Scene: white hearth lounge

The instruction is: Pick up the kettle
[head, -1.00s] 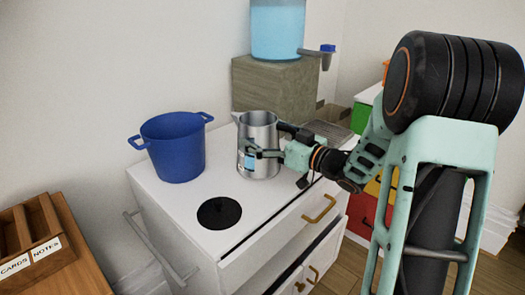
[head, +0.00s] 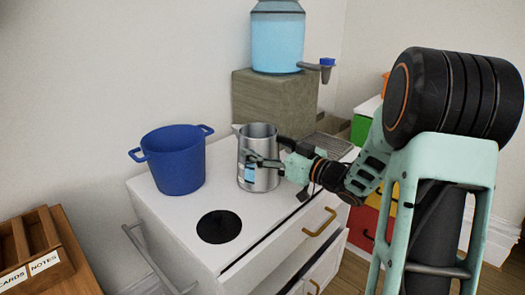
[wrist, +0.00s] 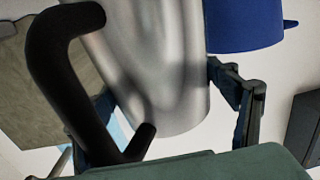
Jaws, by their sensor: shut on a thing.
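The kettle (head: 258,139) is a silver metal jug with a spout at upper left and a black handle on its right. It is upright on the white cabinet top, and I see no clear gap under it. My gripper (head: 264,162) reaches in from the right and is shut on the kettle's body. In the wrist view the kettle's shiny wall (wrist: 160,70) fills the space between the fingers, and its dark handle (wrist: 65,90) curves at the left. The finger on the far side is partly hidden.
A blue two-handled pot (head: 174,162) stands left of the kettle. A black round plate (head: 219,227) lies in front on the white cabinet (head: 185,228). Behind, a blue water dispenser (head: 277,42) stands on a wooden block (head: 262,103). A wooden organizer (head: 45,250) is at lower left.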

